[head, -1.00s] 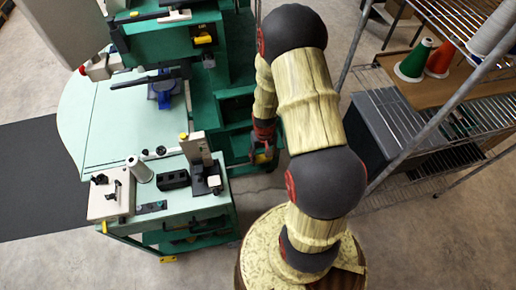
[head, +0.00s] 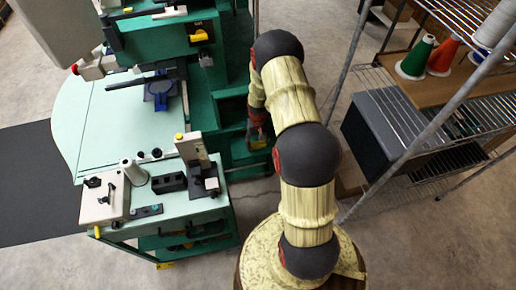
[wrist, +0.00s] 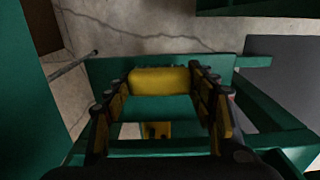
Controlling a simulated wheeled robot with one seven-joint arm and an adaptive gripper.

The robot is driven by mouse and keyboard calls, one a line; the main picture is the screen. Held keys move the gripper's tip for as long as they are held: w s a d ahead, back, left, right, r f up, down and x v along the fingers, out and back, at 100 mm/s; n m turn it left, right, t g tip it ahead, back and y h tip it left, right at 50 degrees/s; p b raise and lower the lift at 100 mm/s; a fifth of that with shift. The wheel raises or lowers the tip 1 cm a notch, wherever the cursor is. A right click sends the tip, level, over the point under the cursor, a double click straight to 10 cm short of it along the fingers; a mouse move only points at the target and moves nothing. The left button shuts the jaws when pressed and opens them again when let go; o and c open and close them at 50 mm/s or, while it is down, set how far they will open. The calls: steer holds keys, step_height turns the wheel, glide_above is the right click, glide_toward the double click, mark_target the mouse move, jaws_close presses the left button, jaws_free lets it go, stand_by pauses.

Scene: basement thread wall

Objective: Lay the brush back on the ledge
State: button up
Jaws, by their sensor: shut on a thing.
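My gripper (wrist: 163,90) is shut on a yellow piece (wrist: 160,80), which spans the gap between its two fingertips in the wrist view. I take it for the brush's handle; bristles cannot be made out. A flat green surface (wrist: 115,70) with straight edges lies behind and below the held piece, probably the ledge; whether the piece touches it I cannot tell.
The green machine and its pale table (head: 125,115) stand at the left. A bench at the front left carries a white spool (head: 134,172) and black blocks. A wire rack (head: 470,155) with thread cones (head: 416,58) is at the right. Cracked concrete floor (wrist: 150,25) shows beyond the green surface.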

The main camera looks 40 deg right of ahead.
mark_target(258, 148)
steer(key=shift+w+d+f, duration=0.1)
steer(key=shift+w+f, duration=0.05)
steer(key=shift+f, duration=0.3)
step_height(258, 148, down, 3)
steer(key=shift+r+b, duration=0.15)
steer(key=shift+b, duration=0.45)
steer(key=shift+r, duration=0.1)
steer(key=o, duration=0.9)
steer(key=shift+o, duration=0.5)
